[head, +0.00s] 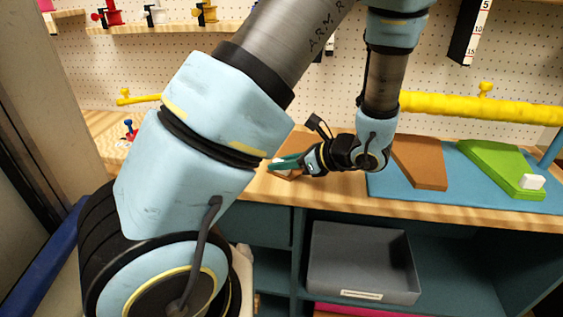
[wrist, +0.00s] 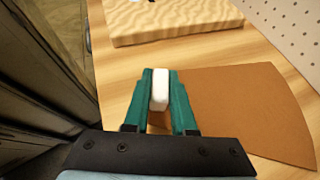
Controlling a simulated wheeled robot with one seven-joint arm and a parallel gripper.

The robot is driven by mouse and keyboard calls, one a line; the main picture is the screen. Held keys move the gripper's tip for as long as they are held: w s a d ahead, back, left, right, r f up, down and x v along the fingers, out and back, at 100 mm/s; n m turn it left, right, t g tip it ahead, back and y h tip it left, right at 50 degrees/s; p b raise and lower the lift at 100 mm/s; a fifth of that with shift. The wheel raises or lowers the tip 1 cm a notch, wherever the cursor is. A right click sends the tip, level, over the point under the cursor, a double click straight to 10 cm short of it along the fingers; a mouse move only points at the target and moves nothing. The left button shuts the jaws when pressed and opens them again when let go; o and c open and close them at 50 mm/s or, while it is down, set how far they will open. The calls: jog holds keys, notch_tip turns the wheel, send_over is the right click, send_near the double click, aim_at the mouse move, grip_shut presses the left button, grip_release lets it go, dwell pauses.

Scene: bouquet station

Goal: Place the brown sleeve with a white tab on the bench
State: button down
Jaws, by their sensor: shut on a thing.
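The brown sleeve (wrist: 250,110) is a flat, fan-shaped piece in the wrist view, with a white tab (wrist: 159,90) at its narrow end. My gripper (wrist: 163,90) has its two green fingers closed on the white tab. The sleeve spreads to the right of the fingers, flat over the light wood bench (wrist: 120,85); I cannot tell whether it touches the bench. In the head view my gripper (head: 285,163) is low over the bench (head: 460,214) near its front edge, left of the blue mat. My arm and gripper hide most of the held sleeve there.
A blue mat (head: 400,190) holds another brown sleeve (head: 420,162) and a green sleeve (head: 495,165) with a white tab. A thick wooden board (wrist: 165,25) lies beyond the fingers. A yellow bar (head: 470,108) runs along the back. A grey bin (head: 360,262) sits under the bench.

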jog(key=c, duration=1.2)
grip_release()
jog(key=shift+f, duration=0.2)
jog(key=o, duration=0.5)
jog(key=shift+c, duration=0.2)
jog(key=shift+r, duration=0.1)
